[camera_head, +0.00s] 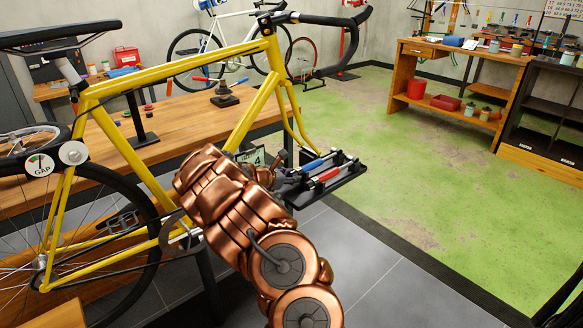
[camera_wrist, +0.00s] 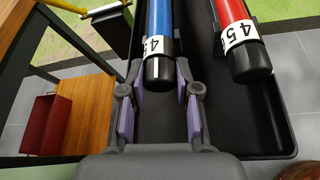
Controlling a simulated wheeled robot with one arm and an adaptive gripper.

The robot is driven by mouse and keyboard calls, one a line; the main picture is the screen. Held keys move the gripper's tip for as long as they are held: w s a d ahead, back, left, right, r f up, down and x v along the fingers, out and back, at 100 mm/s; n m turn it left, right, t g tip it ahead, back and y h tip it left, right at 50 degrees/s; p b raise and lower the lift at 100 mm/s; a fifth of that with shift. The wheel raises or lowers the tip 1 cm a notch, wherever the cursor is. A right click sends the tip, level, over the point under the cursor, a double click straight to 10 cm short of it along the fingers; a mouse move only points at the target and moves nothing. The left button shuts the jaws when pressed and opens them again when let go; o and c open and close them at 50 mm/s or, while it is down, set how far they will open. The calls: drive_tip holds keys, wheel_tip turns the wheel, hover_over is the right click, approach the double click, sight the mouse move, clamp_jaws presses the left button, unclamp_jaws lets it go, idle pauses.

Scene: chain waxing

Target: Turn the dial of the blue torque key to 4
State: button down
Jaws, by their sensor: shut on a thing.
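The blue torque key (camera_head: 313,164) lies in a black tray (camera_head: 347,180) beside a red key (camera_head: 326,175). I cannot tell a pointer mark on the dial. In the head view my gripper (camera_head: 283,180) reaches the tray from the left, partly hidden by my arm.
The red key (camera_wrist: 241,50) lies close on the right in the same tray. A card with a 4 (camera_head: 257,157) stands behind my gripper. The yellow bicycle (camera_head: 180,60) and wooden bench (camera_head: 185,115) are at the left. Green floor (camera_head: 400,165) is clear at the right.

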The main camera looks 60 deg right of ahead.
drive_tip(key=shift+n+g+p, duration=0.4)
drive_tip(key=shift+p, duration=0.4)
drive_tip(key=c, duration=0.8)
unclamp_jaws()
drive_tip(key=v, duration=1.2)
drive_tip(key=shift+r, duration=0.1)
